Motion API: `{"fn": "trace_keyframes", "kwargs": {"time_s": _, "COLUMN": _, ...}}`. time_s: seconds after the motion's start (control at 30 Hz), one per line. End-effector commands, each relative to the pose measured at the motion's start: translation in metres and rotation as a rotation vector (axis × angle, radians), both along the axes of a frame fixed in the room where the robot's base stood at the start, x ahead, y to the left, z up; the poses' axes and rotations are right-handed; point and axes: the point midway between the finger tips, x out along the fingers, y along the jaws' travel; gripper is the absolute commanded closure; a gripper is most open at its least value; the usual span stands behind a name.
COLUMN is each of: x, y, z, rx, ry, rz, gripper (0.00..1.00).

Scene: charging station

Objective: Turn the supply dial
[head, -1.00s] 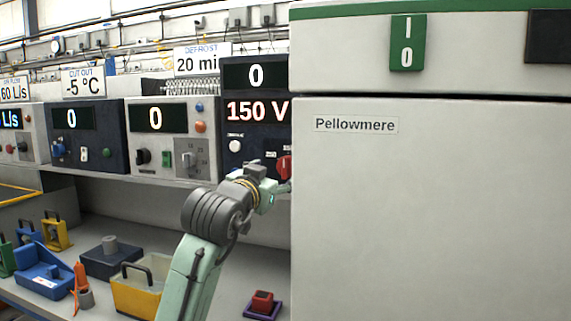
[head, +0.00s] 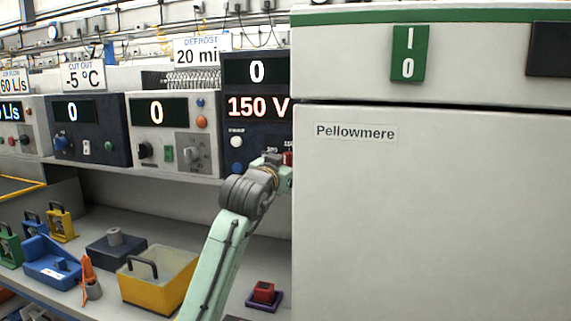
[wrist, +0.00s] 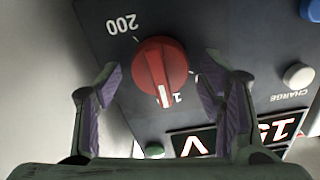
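The supply dial is a red round knob (wrist: 160,72) with a white pointer line, on a dark panel. In the wrist view it sits between the fingers of my gripper (wrist: 158,88); the fingers are spread with a gap on each side of it. The wrist view is upside down: "200" reads inverted beside the dial, and the pointer aims down in the picture. In the head view the dark supply unit (head: 258,105) shows "0" and "150 V". My gripper (head: 286,170) is at its lower right there, hiding most of the dial, with a sliver of red showing.
A large white cabinet (head: 430,220) marked Pellowmere stands close on the right. A yellow bin (head: 150,292) and a red block (head: 263,292) are on the bench below.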

Motion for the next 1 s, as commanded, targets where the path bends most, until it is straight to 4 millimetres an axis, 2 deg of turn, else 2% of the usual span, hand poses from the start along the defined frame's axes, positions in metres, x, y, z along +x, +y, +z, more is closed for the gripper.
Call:
{"fn": "trace_keyframes", "kwargs": {"time_s": 0.07, "x": -0.0002, "y": 0.0001, "z": 0.0001, "rx": 0.000, "ry": 0.000, "rz": 0.000, "gripper": 0.45}}
{"fn": "trace_keyframes", "kwargs": {"time_s": 0.63, "x": -0.0003, "y": 0.0002, "z": 0.0001, "rx": 0.000, "ry": 0.000, "rz": 0.000, "gripper": 0.83}}
{"fn": "trace_keyframes", "kwargs": {"time_s": 1.0, "x": -0.0004, "y": 0.0000, "z": -0.0005, "rx": 0.078, "ry": -0.026, "rz": 0.000, "gripper": 0.83}}
